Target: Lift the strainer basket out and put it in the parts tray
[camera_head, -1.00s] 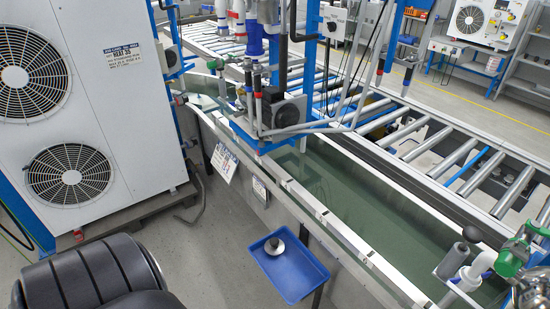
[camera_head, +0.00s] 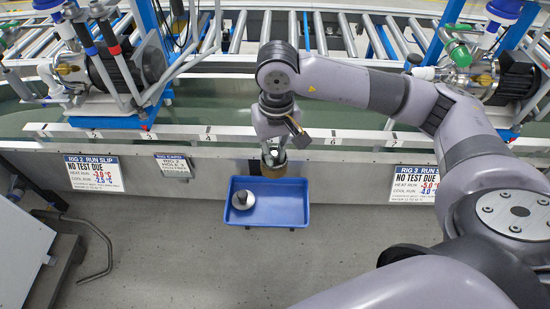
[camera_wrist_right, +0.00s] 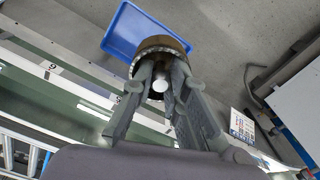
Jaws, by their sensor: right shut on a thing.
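My right gripper (camera_head: 272,155) is shut on the strainer basket (camera_head: 274,169), a round brownish mesh-like piece, and holds it over the back edge of the blue parts tray (camera_head: 285,213). In the right wrist view the fingers (camera_wrist_right: 160,80) grip a pale stem or handle inside the basket (camera_wrist_right: 162,44), with the tray (camera_wrist_right: 122,34) beyond it. The basket looks apart from the tray floor; its exact height is unclear. A round metal piece with a dark centre (camera_head: 242,200) sits in the tray's left half. My left gripper is not in view.
The tray sits against the front wall of a long green-water trough (camera_head: 215,115). Pump rigs stand at left (camera_head: 120,70) and right (camera_head: 490,75), with a roller conveyor behind. Run slip signs hang on the wall. The tray's right half is clear. A bent metal bar (camera_head: 95,235) is at lower left.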

